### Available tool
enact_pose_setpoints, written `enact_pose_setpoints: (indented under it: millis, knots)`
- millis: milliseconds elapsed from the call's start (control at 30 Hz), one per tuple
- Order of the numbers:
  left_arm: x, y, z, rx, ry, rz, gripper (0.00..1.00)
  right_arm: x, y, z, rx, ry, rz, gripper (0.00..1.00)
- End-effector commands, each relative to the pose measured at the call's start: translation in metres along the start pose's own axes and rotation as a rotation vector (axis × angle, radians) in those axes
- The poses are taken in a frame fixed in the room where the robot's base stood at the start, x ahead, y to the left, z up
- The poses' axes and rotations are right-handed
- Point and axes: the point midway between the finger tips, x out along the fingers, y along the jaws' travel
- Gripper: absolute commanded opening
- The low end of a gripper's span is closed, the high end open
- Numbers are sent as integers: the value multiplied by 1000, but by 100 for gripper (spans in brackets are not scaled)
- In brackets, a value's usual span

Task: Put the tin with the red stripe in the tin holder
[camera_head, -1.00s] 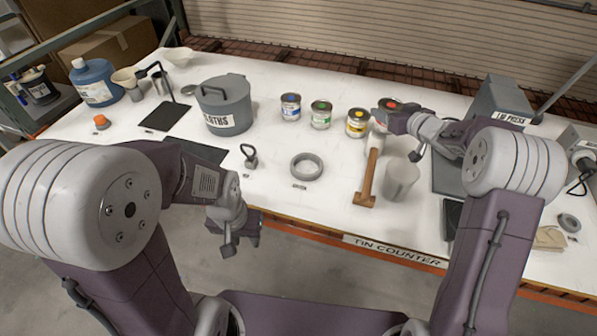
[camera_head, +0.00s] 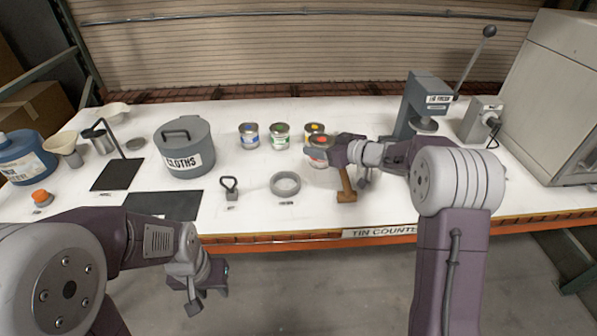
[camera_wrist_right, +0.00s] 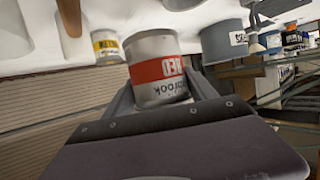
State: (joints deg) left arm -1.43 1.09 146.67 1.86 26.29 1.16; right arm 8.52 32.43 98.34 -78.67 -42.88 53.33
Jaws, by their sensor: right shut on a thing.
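The tin with the red stripe (camera_wrist_right: 158,70) is between the fingers of my right gripper (camera_head: 322,158), which is shut on it. A low grey ring (camera_head: 285,183), which looks like the tin holder, lies empty near the front of the counter, left of and nearer than the gripper. My left gripper (camera_head: 207,290) hangs open and empty in front of the counter edge.
A grey cloths pot (camera_head: 185,147) stands left, a lid press (camera_head: 425,100) right. A weight (camera_head: 230,190) stands beside the ring.

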Motion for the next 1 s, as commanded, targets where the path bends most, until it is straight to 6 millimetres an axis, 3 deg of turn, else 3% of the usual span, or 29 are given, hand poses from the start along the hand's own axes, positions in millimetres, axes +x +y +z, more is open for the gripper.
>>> enact_pose_setpoints:
  millis: [533, 833, 1000]
  knots:
    - [33, -1, 4, 0, 0, 0, 36, 82, -72, 32, 1, 0, -3, 12]
    - [36, -1, 4, 0, 0, 0, 36, 93, -81, 35, 1, 0, 1, 12]
    - [46, -1, 5, 0, 0, 0, 36, 103, -81, 61, 4, -2, 0, 12]
